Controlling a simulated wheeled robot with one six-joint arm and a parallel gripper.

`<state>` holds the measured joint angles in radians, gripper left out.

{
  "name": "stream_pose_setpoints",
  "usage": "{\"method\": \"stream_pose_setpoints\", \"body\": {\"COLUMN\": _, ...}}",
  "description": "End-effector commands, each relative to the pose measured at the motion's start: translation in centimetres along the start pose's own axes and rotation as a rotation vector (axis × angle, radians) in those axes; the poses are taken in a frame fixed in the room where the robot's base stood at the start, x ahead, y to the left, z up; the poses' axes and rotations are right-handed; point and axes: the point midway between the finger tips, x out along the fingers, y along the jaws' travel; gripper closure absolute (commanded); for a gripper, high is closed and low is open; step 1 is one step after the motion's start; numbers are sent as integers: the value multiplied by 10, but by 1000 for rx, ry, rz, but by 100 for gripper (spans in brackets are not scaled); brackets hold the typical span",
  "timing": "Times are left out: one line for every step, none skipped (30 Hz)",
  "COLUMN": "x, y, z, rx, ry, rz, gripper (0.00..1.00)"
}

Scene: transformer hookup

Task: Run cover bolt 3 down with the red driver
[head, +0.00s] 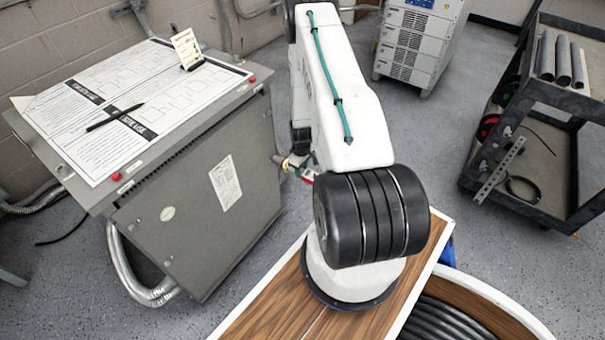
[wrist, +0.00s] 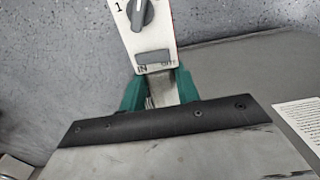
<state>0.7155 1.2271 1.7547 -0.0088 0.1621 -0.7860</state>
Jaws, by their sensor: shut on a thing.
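My gripper (wrist: 160,88) has green fingers and is shut on the red driver (wrist: 147,38). In the wrist view the driver shows a pale face with a grey dial, a grey switch marked IN and OUT, and a thin red edge. In the head view the driver (head: 307,176) is a small red and white patch beside the right side of the grey transformer cabinet (head: 190,235). My arm hides most of the gripper there. The driver's tip, cover bolt 3 and any contact between them are hidden. The cabinet's cover carries a white label (head: 226,183).
Papers (head: 100,110) and a black pen (head: 115,117) lie on the cabinet top. A flexible metal conduit (head: 135,275) curves down its left side. A black cart (head: 545,120) stands at the right, a white unit (head: 420,40) at the back. Grey floor lies between.

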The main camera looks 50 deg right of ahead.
Motion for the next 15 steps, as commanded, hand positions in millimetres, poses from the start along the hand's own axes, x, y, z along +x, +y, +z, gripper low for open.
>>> {"method": "stream_pose_setpoints", "body": {"x": 0, "y": 1, "z": 2, "rx": 1, "ry": 1, "rz": 1, "gripper": 100}}
{"method": "stream_pose_setpoints", "body": {"x": 0, "y": 1, "z": 4, "rx": 1, "ry": 1, "rz": 1, "gripper": 100}}
{"method": "stream_pose_setpoints", "body": {"x": 0, "y": 1, "z": 6, "rx": 1, "ry": 1, "rz": 1, "gripper": 100}}
{"method": "stream_pose_setpoints", "body": {"x": 0, "y": 1, "z": 7, "rx": 1, "ry": 1, "rz": 1, "gripper": 100}}
{"method": "stream_pose_setpoints", "body": {"x": 0, "y": 1, "z": 9, "rx": 2, "ry": 1, "rz": 1, "gripper": 100}}
{"method": "stream_pose_setpoints", "body": {"x": 0, "y": 1, "z": 11, "rx": 2, "ry": 1, "rz": 1, "gripper": 100}}
{"method": "stream_pose_setpoints", "body": {"x": 0, "y": 1, "z": 12, "rx": 2, "ry": 0, "rz": 0, "gripper": 100}}
{"method": "stream_pose_setpoints", "body": {"x": 0, "y": 1, "z": 14, "rx": 2, "ry": 0, "rz": 0, "gripper": 100}}
{"method": "stream_pose_setpoints", "body": {"x": -1, "y": 0, "z": 16, "rx": 2, "ry": 0, "rz": 0, "gripper": 100}}
{"method": "stream_pose_setpoints", "body": {"x": 0, "y": 1, "z": 17, "rx": 2, "ry": 0, "rz": 0, "gripper": 100}}
{"method": "stream_pose_setpoints", "body": {"x": -1, "y": 1, "z": 18, "rx": 2, "ry": 0, "rz": 0, "gripper": 100}}
{"method": "stream_pose_setpoints", "body": {"x": -1, "y": 1, "z": 20, "rx": 2, "ry": 0, "rz": 0, "gripper": 100}}
{"method": "stream_pose_setpoints", "body": {"x": -1, "y": 1, "z": 22, "rx": 2, "ry": 1, "rz": 1, "gripper": 100}}
{"method": "stream_pose_setpoints", "body": {"x": -1, "y": 1, "z": 23, "rx": 2, "ry": 1, "rz": 1, "gripper": 100}}
{"method": "stream_pose_setpoints", "body": {"x": -1, "y": 1, "z": 25, "rx": 2, "ry": 1, "rz": 1, "gripper": 100}}
